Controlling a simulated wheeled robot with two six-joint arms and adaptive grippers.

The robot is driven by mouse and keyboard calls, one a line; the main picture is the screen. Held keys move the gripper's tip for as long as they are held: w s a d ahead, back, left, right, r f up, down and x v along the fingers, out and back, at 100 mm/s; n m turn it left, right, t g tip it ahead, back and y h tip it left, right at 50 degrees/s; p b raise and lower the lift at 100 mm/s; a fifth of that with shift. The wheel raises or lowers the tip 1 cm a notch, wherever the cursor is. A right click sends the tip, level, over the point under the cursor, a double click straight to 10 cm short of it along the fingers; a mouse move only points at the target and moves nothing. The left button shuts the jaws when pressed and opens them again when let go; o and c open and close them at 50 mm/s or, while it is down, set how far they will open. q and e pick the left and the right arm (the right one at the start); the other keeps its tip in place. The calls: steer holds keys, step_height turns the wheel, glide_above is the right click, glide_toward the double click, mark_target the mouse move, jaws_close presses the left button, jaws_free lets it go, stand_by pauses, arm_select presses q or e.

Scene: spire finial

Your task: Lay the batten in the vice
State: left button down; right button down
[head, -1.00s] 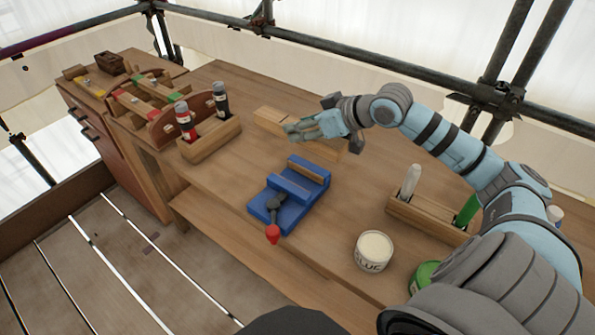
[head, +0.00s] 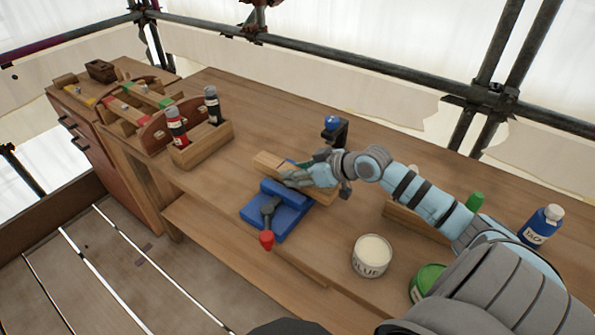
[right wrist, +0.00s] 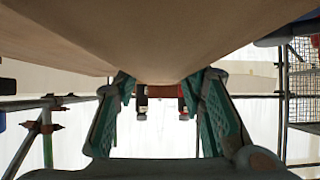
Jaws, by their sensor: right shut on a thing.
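The batten (head: 268,160) is a pale wooden bar at the far side of the blue vice (head: 262,217), overlapping the vice's far jaw in the head view. I cannot tell whether it rests in the vice or hangs just above it. My right gripper (head: 292,179) is shut on the batten and hides its middle. In the right wrist view the batten (right wrist: 150,45) fills the top, between the green-padded fingers (right wrist: 160,110). The vice's handle has a red knob (head: 266,240) facing the bench's front edge. My left gripper is not in view.
A wooden rack with red (head: 176,126) and black (head: 212,106) bottles stands left of the vice. A glue tin (head: 371,257) and a green tin (head: 428,281) stand to the right. A dark stand with a blue top (head: 333,125) is behind the gripper.

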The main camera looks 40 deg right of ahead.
steer(key=shift+f, duration=0.35)
steer(key=c, duration=1.3)
jaws_free()
steer(key=shift+o, duration=1.3)
